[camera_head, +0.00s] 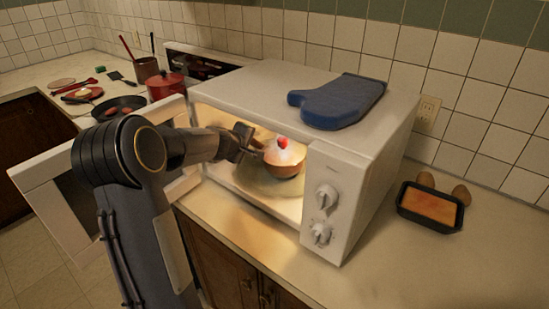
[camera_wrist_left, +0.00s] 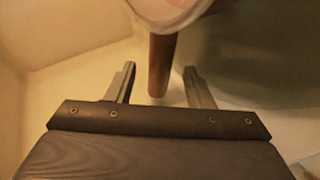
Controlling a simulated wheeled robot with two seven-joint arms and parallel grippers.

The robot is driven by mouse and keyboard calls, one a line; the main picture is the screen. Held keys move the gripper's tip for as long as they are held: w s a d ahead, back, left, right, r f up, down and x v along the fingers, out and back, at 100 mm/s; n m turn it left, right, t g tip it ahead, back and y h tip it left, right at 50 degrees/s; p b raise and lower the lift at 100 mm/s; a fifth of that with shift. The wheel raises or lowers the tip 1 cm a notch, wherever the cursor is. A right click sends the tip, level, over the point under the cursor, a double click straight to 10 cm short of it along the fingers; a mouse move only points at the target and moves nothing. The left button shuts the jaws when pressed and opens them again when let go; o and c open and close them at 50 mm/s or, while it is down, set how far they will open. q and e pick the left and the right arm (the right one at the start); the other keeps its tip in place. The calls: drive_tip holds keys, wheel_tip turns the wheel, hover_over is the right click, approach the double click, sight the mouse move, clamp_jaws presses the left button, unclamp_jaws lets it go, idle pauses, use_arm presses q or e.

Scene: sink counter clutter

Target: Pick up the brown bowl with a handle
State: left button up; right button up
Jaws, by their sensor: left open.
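The brown bowl (camera_head: 284,161) is inside the open microwave (camera_head: 262,83), with white and red contents showing at its top. In the left wrist view its brown handle (camera_wrist_left: 161,62) points down between the fingers, and a pale rounded part of the bowl shows at the top edge. My left gripper (camera_head: 254,146) reaches into the microwave from the left, beside the bowl. In the wrist view its two fingers (camera_wrist_left: 158,85) are open, one on each side of the handle, with gaps visible. My right gripper is not in view.
The microwave door (camera_head: 50,190) hangs open at the left, behind my arm. A blue oven mitt (camera_head: 338,101) lies on top. A black loaf pan (camera_head: 430,207) and two brown eggs sit to the right. A red pot (camera_head: 166,85) and black pan (camera_head: 119,107) stand behind left.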

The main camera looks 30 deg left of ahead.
use_arm(q)
clamp_jaws()
drive_tip(key=shift+r, duration=0.1)
drive_tip(key=shift+r, duration=0.15)
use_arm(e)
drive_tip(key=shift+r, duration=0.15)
